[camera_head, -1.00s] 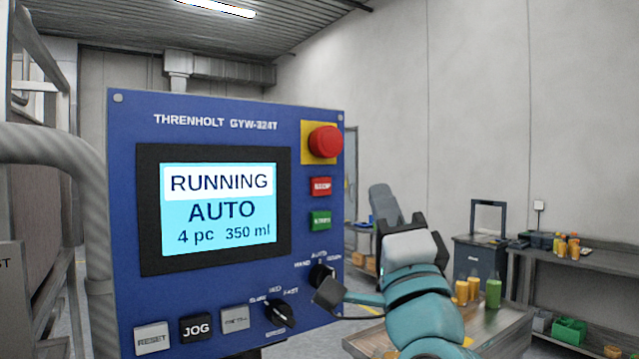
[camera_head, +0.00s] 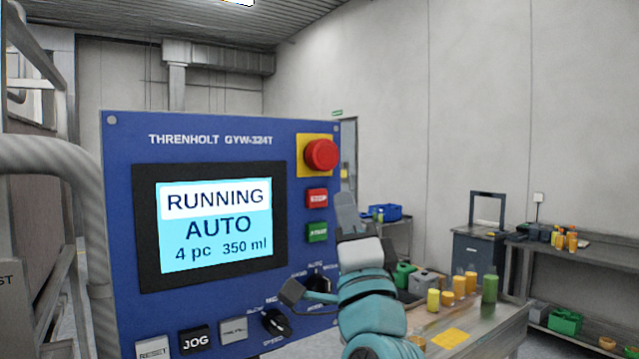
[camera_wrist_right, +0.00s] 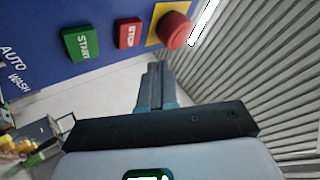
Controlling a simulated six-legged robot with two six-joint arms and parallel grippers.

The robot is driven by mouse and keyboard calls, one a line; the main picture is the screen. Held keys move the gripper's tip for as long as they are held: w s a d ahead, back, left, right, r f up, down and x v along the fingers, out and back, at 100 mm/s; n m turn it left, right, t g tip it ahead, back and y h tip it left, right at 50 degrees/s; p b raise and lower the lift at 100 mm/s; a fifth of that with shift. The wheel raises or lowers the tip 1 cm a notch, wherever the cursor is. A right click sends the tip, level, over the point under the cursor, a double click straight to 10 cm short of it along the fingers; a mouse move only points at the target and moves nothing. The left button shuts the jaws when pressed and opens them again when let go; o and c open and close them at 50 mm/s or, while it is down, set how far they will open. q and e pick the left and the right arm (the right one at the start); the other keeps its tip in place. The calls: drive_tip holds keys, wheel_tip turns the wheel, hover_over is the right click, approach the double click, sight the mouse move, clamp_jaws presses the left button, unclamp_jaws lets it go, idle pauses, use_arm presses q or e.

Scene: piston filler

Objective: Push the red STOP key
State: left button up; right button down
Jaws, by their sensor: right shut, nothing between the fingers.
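The red STOP key (camera_head: 317,198) is on the right side of the blue control panel, above the green START key (camera_head: 317,232) and below the red mushroom button (camera_head: 321,154) on its yellow plate. The STOP key also shows in the right wrist view (camera_wrist_right: 129,33), between the START key and the mushroom button. My right gripper (camera_head: 346,205) is just right of the panel edge in the head view; its shut, empty fingers also show in the wrist view (camera_wrist_right: 154,70). They are apart from the STOP key there. My left gripper is not in view.
The panel screen (camera_head: 217,226) reads RUNNING, AUTO, 4 pc, 350 ml. Selector knobs (camera_head: 276,322) and the JOG key (camera_head: 195,340) are lower on the panel. A workbench (camera_head: 480,335) with yellow and green containers stands behind my right arm. A grey curved pipe (camera_head: 60,155) is at left.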

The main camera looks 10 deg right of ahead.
sight(318, 199)
drive_tip(key=w, duration=0.1)
drive_tip(key=w+a, duration=0.1)
drive_tip(key=shift+w, duration=0.3)
drive_tip(key=shift+s, duration=0.1)
drive_tip(key=shift+w+a, duration=0.1)
drive_tip(key=shift+w, duration=0.1)
drive_tip(key=shift+s, duration=0.2)
drive_tip(key=shift+w, duration=0.15)
idle(1.3)
drive_tip(key=shift+w+a, duration=0.1)
drive_tip(key=shift+w, duration=0.3)
